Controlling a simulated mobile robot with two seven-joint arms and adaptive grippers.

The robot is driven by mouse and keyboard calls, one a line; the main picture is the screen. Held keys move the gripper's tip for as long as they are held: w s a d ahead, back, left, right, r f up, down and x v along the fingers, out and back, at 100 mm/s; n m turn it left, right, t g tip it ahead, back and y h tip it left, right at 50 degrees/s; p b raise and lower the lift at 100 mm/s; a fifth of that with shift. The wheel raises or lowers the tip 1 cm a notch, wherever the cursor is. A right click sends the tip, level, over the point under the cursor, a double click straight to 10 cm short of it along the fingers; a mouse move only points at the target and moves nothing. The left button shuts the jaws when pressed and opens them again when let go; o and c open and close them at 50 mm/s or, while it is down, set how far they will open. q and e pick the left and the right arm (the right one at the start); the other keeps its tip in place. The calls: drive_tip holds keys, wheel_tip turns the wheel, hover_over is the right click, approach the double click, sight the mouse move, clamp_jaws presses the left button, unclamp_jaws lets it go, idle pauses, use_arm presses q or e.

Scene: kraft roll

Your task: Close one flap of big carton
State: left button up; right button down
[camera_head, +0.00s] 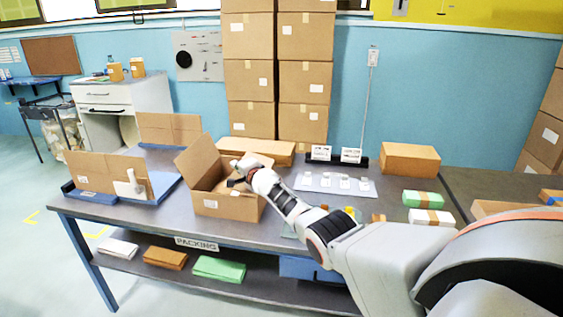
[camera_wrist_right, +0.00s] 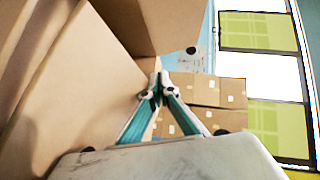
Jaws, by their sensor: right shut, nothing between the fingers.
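The big carton (camera_head: 220,206) stands on the packing table. Its left flap (camera_head: 198,160) stands up, leaning outward. Another flap shows behind the opening, partly hidden by my arm. My right gripper (camera_head: 237,174) is at the right part of the carton's opening, shut and empty. In the right wrist view, my right gripper (camera_wrist_right: 158,84) has its fingertips together beside a large brown cardboard surface (camera_wrist_right: 95,85), which fills the left. I cannot tell whether they touch it. My left gripper is not in view.
The grey table (camera_head: 170,215) holds flat cardboard pieces with a tape dispenser (camera_head: 130,187) at left. A white sheet with small items (camera_head: 335,184) and a closed carton (camera_head: 410,158) are right of the big carton. Stacked boxes (camera_head: 278,75) stand behind.

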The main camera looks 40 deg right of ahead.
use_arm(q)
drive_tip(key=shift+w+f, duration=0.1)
use_arm(e)
drive_tip(key=shift+w+f, duration=0.1)
drive_tip(key=shift+f, duration=0.2)
drive_tip(key=shift+w+a+f+n+g+p, duration=0.15)
drive_tip(key=shift+f+n+g+p, duration=0.15)
drive_tip(key=shift+f+g+p, duration=0.15)
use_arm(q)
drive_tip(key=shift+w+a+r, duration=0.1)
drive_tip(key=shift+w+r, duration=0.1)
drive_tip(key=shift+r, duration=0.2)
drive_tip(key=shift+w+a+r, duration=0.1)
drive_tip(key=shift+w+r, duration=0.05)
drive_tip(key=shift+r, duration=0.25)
use_arm(e)
drive_tip(key=shift+a+f, duration=0.1)
drive_tip(key=shift+f, duration=0.15)
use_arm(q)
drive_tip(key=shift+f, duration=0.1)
